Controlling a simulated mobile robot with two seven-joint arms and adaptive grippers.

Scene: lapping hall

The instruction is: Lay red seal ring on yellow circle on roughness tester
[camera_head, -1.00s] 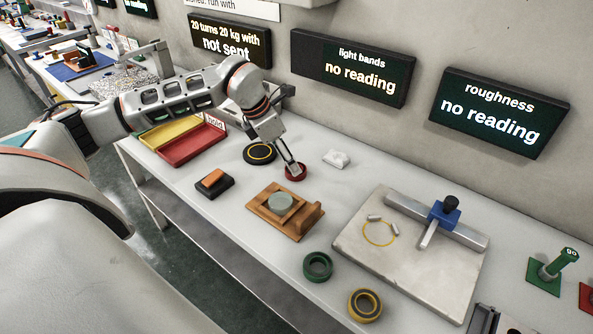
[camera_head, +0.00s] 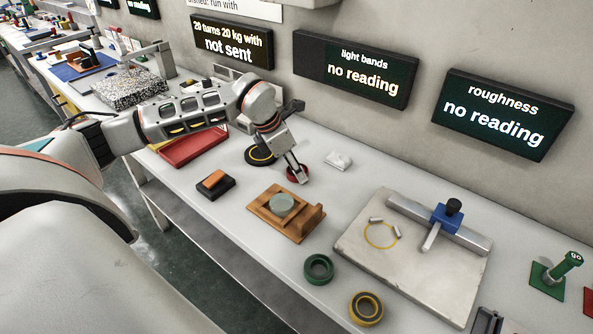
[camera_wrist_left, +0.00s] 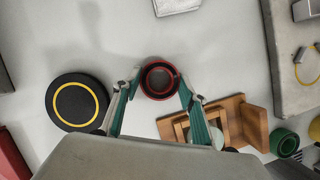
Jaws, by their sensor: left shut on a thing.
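The red seal ring (camera_head: 297,179) is at the back middle of the bench. It also shows in the wrist view (camera_wrist_left: 160,65). My left gripper (camera_head: 296,172) is shut on it, a finger on either side in the wrist view (camera_wrist_left: 155,92). I cannot tell whether the ring is clear of the bench. The yellow circle (camera_head: 380,249) is a thin outline on the pale plate of the roughness tester (camera_head: 365,265), to the right. Two small metal pieces (camera_head: 376,220) lie at its far edge. My right gripper is not in view.
A wooden fixture with a grey disc (camera_head: 281,205) stands between ring and plate. A blue clamp on a metal bar (camera_head: 445,216) crosses the plate's back. Green (camera_head: 318,268) and yellow (camera_head: 366,308) rings stand in front. A black disc (camera_head: 260,155) is left of my gripper.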

